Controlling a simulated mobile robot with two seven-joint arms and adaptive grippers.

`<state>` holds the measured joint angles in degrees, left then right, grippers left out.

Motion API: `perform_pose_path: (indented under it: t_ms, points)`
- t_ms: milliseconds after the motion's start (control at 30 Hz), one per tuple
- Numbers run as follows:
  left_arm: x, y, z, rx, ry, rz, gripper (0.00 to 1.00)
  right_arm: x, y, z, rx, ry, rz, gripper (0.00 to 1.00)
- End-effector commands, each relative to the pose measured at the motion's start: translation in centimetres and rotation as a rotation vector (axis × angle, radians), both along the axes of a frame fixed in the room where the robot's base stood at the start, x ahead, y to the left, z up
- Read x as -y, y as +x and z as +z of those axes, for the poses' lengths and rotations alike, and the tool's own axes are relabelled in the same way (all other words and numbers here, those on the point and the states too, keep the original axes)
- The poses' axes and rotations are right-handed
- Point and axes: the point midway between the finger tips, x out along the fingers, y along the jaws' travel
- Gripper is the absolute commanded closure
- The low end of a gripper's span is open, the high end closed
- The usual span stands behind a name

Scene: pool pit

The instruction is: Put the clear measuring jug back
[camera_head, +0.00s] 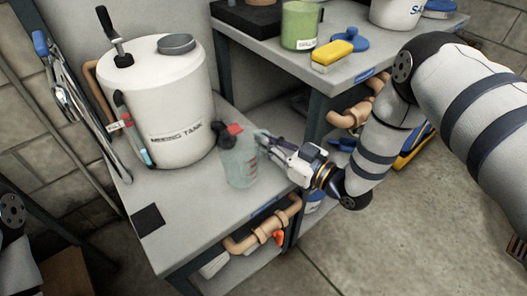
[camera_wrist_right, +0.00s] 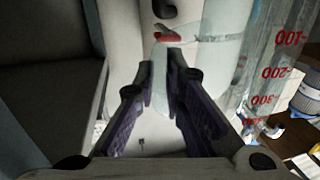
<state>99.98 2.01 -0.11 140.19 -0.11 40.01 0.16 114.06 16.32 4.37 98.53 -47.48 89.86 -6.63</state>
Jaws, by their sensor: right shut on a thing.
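The clear measuring jug (camera_head: 240,168) with red markings is at the front right of the white mixing tank (camera_head: 180,105), over the grey bench top. It looks upright; I cannot tell whether its base touches the bench. My right gripper (camera_head: 264,143) reaches in from the right and is shut on the jug, apparently at its handle side. In the right wrist view, the purple fingers (camera_wrist_right: 160,75) close around a clear part, and the graduated jug wall (camera_wrist_right: 280,70) stands at the right. The fingertips are partly hard to see. My left gripper is out of view.
A dark tap with a red part (camera_head: 235,129) is close behind the jug. A black square (camera_head: 147,219) lies at the bench's front left. The higher bench at right holds a green container (camera_head: 299,25) and yellow sponge (camera_head: 332,56). Copper-coloured pipes (camera_head: 262,230) run below the bench edge.

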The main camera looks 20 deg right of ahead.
Motion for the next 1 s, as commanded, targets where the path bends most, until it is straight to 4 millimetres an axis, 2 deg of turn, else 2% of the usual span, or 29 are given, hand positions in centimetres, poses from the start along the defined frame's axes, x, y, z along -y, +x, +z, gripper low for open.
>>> perform_pose_path:
  t_ms: [100, 233, 633, 667, 733, 1000]
  points:
    - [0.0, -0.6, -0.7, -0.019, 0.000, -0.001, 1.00, 0.1, 1.1, -1.6, 0.002, 0.001, 0.000, 1.00]
    - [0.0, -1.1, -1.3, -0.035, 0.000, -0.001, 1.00, 0.1, 1.0, -3.9, -0.002, 0.001, 0.001, 1.00]
    - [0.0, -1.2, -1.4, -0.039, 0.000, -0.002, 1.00, 0.1, 1.0, -4.3, 0.003, 0.001, 0.001, 1.00]
    - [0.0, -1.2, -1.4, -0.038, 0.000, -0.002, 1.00, 0.1, 1.0, -4.3, 0.004, 0.000, 0.001, 0.85]
    - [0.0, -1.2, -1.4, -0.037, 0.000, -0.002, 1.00, 0.1, 1.0, -4.2, 0.004, 0.000, 0.001, 0.70]
    - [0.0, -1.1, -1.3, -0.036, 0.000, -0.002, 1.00, 0.1, 1.0, -4.2, 0.005, 0.000, 0.001, 0.70]
